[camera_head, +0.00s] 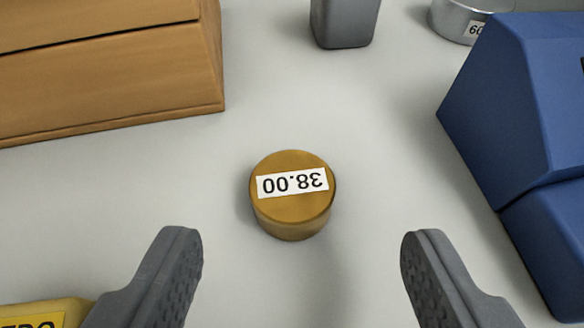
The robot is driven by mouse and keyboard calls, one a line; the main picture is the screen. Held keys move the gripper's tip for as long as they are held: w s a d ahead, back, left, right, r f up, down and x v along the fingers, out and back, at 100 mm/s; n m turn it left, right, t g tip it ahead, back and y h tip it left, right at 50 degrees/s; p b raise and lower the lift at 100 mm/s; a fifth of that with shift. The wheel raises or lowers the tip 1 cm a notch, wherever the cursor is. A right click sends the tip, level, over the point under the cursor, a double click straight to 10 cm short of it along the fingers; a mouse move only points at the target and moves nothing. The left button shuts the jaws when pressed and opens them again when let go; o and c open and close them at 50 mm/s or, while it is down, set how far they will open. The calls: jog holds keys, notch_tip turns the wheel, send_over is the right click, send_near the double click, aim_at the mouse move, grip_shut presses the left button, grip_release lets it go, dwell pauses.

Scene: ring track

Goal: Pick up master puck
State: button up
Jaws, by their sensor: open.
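A short round brass-coloured puck (291,218) stands flat on the pale surface, near the middle of the view. Its top bears a white label reading 38.00, upside down in the picture. No mark on it says master. My gripper (303,245) is open, with a dark grey finger at the lower left and another at the lower right. The puck shows between and a little beyond the fingertips, and neither finger touches it. Nothing is between the fingers.
A wooden box-like piece (110,75) stands at the upper left. A blue block-shaped object (510,120) is at the right. A grey post (343,22) and a silver labelled cylinder (455,20) stand at the back. A yellow labelled object (70,308) is at the lower left.

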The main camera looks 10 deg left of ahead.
aim_at(292, 200)
jog(key=x, duration=0.2)
jog(key=b+x, duration=0.1)
jog(key=x, duration=0.2)
jog(key=shift+s+a, duration=0.1)
jog(key=shift+a, duration=0.1)
jog(key=c, duration=1.2)
